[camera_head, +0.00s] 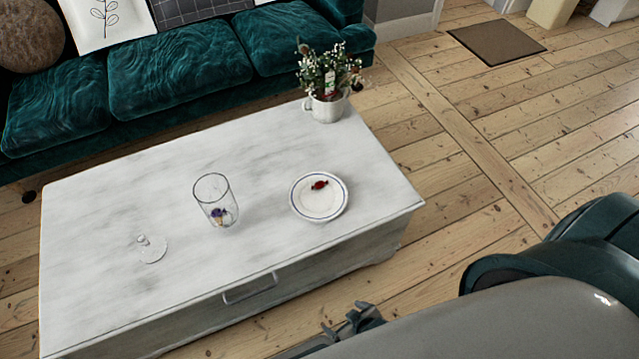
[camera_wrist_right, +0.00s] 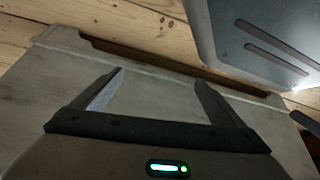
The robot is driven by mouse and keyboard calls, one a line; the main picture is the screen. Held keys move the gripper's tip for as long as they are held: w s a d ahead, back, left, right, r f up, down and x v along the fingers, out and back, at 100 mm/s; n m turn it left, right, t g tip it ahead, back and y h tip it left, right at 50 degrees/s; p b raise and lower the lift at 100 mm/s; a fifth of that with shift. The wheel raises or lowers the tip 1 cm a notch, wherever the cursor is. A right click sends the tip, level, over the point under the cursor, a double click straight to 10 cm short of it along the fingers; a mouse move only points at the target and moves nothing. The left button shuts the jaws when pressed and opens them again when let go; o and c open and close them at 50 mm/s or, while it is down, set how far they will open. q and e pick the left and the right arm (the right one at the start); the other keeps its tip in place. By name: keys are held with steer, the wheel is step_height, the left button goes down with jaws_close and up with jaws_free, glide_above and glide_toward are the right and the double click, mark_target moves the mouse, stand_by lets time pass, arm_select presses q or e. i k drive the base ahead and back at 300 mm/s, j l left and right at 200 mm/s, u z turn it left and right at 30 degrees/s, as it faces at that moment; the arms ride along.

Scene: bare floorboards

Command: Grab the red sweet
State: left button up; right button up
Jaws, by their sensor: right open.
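The red sweet (camera_head: 320,185) lies on a white plate with a blue rim (camera_head: 312,207) at the right part of the white table. My right gripper (camera_head: 358,316) is in front of the table's front edge, apart from the plate and lower in the picture. In the right wrist view my right gripper (camera_wrist_right: 158,95) is open with nothing between its fingers; the sweet is not in that view. My left gripper is not in view.
On the white table (camera_head: 110,220) stand a glass jar (camera_head: 213,188) with small items inside, a glass lid (camera_head: 151,249) and a potted plant (camera_head: 327,105). A drawer handle (camera_head: 250,289) juts from the front. A green sofa (camera_head: 160,75) stands behind.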

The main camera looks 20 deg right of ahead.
mark_target(318, 185)
steer(key=l+u, duration=0.1)
steer(key=l, duration=0.3)
steer(key=k+l+u, duration=0.1)
steer(key=l, duration=0.35)
steer(key=l+u, duration=0.15)
steer(key=l, duration=0.25)
steer(key=k+l+u, duration=0.1)
steer(key=l, duration=0.3)
steer(key=k+l+u, duration=0.1)
steer(key=l, duration=0.3)
steer(key=k+l+u, duration=0.1)
steer(key=l, duration=0.3)
steer(key=l+u, duration=0.2)
steer(key=l, duration=0.25)
steer(key=k+l+u, duration=0.2)
steer(key=l, duration=0.2)
steer(key=k+l+u, duration=0.15)
steer(key=l, duration=0.25)
steer(key=k+l+u, duration=0.2)
steer(key=l, duration=0.25)
steer(key=l+u, duration=0.3)
steer(key=l, duration=0.35)
steer(key=l+u, duration=0.35)
steer(key=l, duration=0.3)
steer(key=i+l, duration=0.15)
steer(key=l, duration=0.2)
steer(key=i+l+u, duration=0.15)
steer(key=l, duration=0.2)
steer(key=i+l, duration=0.1)
steer(key=l, duration=0.25)
